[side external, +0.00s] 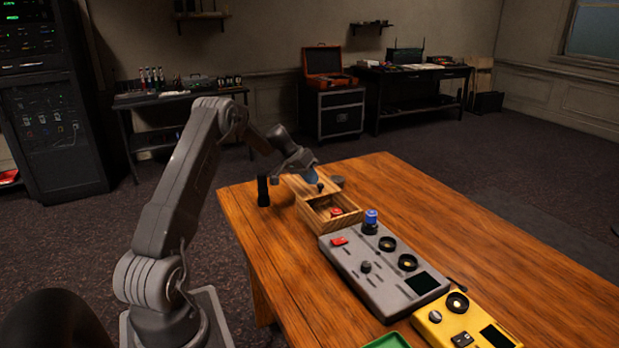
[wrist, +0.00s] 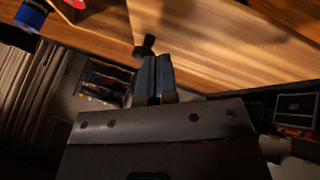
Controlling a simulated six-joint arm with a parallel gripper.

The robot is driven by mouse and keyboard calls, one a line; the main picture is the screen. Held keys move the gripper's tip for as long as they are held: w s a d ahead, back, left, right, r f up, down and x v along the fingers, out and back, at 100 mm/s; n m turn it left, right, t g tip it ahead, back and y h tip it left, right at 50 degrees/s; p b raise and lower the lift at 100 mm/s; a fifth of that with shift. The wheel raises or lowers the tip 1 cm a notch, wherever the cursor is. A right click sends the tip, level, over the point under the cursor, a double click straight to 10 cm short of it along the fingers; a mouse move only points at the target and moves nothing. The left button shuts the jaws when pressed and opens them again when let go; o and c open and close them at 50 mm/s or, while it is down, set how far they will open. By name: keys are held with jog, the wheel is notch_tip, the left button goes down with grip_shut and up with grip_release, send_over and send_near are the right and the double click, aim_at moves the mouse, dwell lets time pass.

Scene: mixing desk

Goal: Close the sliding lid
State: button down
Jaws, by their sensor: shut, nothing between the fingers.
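A wooden box (side external: 331,222) stands on the table, partly open, with a red object (side external: 336,211) inside it. Its pale wooden lid (side external: 297,184) is slid back toward the far left and also fills much of the wrist view (wrist: 225,55). A small dark knob (side external: 320,188) stands up on the lid; it also shows in the wrist view (wrist: 145,46). My gripper (side external: 312,176) is over the lid, close to the knob. In the wrist view its fingers (wrist: 156,62) are together and empty, their tips just beside the knob. I cannot tell whether they touch it.
A grey mixing panel (side external: 385,272) with a blue-topped knob (side external: 371,218) stands just in front of the box. A black upright object (side external: 263,191) stands left of the lid, and a grey round object (side external: 337,181) behind it. A yellow device (side external: 465,325) is nearer. The table's right side is clear.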

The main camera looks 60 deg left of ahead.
jog(key=d, duration=1.2)
jog(key=shift+d, duration=0.4)
